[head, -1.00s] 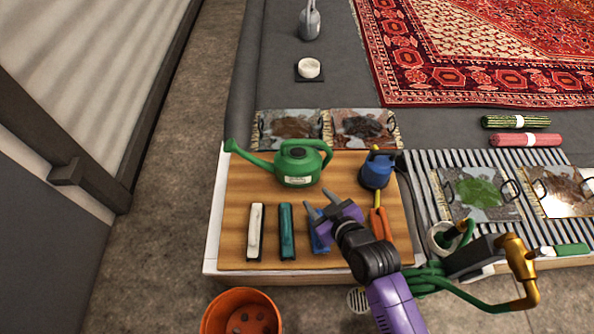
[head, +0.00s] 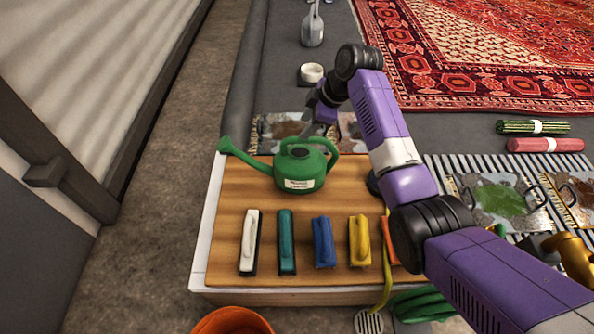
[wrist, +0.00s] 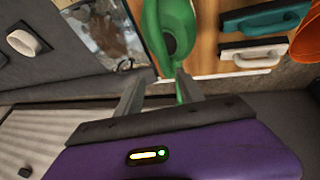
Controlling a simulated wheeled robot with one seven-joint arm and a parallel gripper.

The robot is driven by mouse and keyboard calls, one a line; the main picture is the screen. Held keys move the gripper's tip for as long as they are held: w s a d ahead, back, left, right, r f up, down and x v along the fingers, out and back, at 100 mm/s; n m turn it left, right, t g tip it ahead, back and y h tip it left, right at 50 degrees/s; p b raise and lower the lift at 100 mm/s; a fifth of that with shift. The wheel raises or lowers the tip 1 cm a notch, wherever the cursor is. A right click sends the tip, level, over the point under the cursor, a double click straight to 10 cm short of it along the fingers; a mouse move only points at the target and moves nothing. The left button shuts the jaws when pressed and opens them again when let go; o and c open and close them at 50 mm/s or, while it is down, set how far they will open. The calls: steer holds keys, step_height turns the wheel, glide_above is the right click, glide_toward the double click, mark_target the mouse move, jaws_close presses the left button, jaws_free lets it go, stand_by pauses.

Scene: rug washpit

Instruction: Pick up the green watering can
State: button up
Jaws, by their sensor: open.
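The green watering can (head: 302,168) stands upright on the wooden board (head: 225,240), its spout to the left and its handle to the right, with a white label in front. My gripper (head: 316,130) is just behind and above the can in the head view, partly hidden by its own wrist. In the wrist view my gripper (wrist: 160,92) is open with its two fingers apart and nothing held. The can (wrist: 152,28) shows beyond the fingertips there, its spout running down near the right finger. I cannot tell whether a finger touches it.
Several brushes, including white (head: 249,242), teal (head: 287,241), blue (head: 323,242) and yellow (head: 359,241) ones, lie in front of the can. A blue can (head: 373,183) is mostly hidden behind my arm. An orange pot (head: 232,321) stands below the board.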

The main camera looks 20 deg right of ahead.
mark_target(297, 137)
steer(key=shift+n+g, duration=0.3)
steer(key=b+x, duration=0.1)
steer(key=x, duration=0.1)
steer(key=b+x, duration=0.1)
steer(key=x, duration=0.2)
steer(key=b+x, duration=0.2)
steer(key=shift+s+a+f, duration=0.2)
steer(key=shift+a+f, duration=0.1)
steer(key=shift+f, duration=0.1)
jaws_close()
stand_by(0.8)
steer(key=shift+w+r, duration=0.1)
steer(key=shift+r, duration=0.1)
